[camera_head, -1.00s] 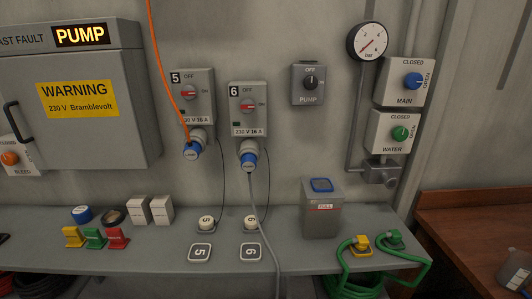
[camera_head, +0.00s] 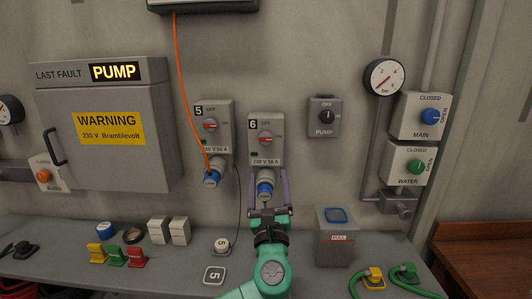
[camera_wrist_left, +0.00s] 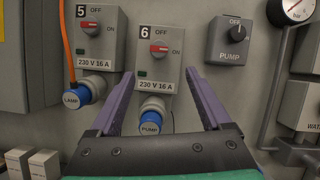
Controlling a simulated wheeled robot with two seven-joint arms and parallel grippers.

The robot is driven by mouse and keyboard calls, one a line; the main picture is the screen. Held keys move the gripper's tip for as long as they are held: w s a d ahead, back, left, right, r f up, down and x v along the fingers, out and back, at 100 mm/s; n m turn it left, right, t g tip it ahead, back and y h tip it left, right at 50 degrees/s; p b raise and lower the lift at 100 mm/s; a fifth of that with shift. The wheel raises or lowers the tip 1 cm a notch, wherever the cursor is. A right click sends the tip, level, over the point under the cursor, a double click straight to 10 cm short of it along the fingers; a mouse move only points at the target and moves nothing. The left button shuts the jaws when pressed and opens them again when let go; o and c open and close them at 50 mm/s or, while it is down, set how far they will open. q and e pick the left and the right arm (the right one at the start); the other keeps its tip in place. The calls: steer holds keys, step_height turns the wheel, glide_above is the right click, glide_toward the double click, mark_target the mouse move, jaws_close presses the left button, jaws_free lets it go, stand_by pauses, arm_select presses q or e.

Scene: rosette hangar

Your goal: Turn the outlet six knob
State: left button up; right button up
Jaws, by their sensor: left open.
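The outlet six box (camera_head: 252,158) is grey, on the wall, with a red knob (camera_head: 265,139) between OFF above and ON at the right. In the left wrist view its knob (camera_wrist_left: 160,49) shows a pale mark that seems to lie sideways, toward ON. A blue plug marked PUMP (camera_wrist_left: 150,122) sits in the socket below. My left gripper (camera_head: 268,177) is open and empty, below the knob, with its two purple fingers either side of the plug area in the head view. I cannot tell its distance from the wall. My right gripper is not in view.
Outlet five (camera_head: 212,126), with its blue plug and orange cable, is close on the left. A pump switch (camera_head: 324,117) is to the right.

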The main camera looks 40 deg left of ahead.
mark_target(266, 140)
arm_select(q)
steer(key=p+x, duration=0.5)
steer(key=x, duration=0.8)
steer(key=shift+w+a, duration=0.1)
steer(key=shift+a, duration=0.1)
steer(key=shift+w+a, duration=0.2)
steer(key=shift+w, duration=0.05)
jaws_close()
